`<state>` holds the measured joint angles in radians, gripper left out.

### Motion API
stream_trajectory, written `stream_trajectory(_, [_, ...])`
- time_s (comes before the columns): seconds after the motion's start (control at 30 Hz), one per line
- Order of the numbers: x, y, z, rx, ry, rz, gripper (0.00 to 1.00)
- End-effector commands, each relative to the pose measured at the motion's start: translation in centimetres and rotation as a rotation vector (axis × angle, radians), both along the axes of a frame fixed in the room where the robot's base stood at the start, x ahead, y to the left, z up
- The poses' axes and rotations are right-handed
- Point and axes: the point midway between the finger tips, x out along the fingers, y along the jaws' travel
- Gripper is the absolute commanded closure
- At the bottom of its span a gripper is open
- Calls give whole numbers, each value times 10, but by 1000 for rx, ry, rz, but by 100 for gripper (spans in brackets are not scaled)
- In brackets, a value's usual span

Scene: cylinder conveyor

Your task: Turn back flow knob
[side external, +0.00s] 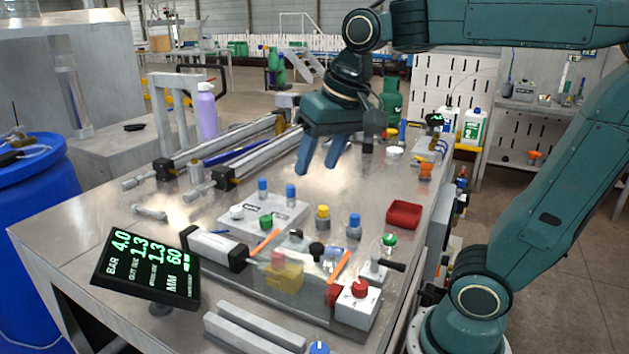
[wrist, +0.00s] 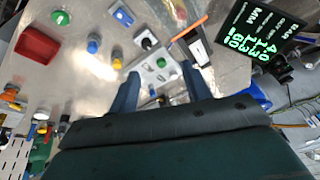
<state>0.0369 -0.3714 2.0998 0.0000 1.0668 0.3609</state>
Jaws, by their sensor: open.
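My gripper (side external: 316,168) is open and empty, pointing down above the middle of the steel table, behind the knobs. In the wrist view its two blue fingers (wrist: 160,72) are spread apart. No label marks the flow knob, so I cannot tell which one it is. A red knob (side external: 360,288) sits on a white box at the front right. A blue knob (side external: 319,348) shows at the bottom edge. A white plate (side external: 283,224) carries green, white and blue-topped parts; its green part (wrist: 161,62) shows between the fingers in the wrist view.
A red tray (side external: 404,214) and a yellow-and-black knob (side external: 323,217) stand to the right of the plate. A clear-covered fixture (side external: 283,276) and a display (side external: 148,267) are in front. Rails and a purple bottle (side external: 207,112) are behind left. Bare table lies under my gripper.

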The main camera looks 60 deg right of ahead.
Motion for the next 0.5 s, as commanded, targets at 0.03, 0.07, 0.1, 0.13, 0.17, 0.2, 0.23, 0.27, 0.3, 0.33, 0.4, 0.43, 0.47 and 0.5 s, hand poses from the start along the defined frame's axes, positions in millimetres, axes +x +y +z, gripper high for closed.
stream_trajectory(0.03, [12, -2, 3, 12, 17, -36, 52])
stream_trajectory(0.07, [19, -3, 5, 19, 25, -58, 52])
stream_trajectory(0.1, [28, -4, 7, 29, 36, -89, 52])
stream_trajectory(0.13, [34, -5, 8, 36, 46, -112, 52])
stream_trajectory(0.17, [41, -6, 9, 43, 54, -136, 52])
stream_trajectory(0.2, [50, -7, 11, 51, 65, -167, 52])
stream_trajectory(0.23, [56, -8, 12, 58, 74, -190, 52])
stream_trajectory(0.27, [63, -10, 13, 64, 81, -213, 52])
stream_trajectory(0.3, [72, -11, 13, 72, 93, -245, 52])
stream_trajectory(0.33, [79, -12, 13, 78, 102, -269, 52])
stream_trajectory(0.4, [94, -15, 13, 91, 122, -324, 52])
stream_trajectory(0.43, [101, -17, 13, 97, 129, -347, 52])
stream_trajectory(0.47, [108, -18, 12, 102, 137, -371, 52])
stream_trajectory(0.5, [116, -20, 11, 108, 148, -403, 52])
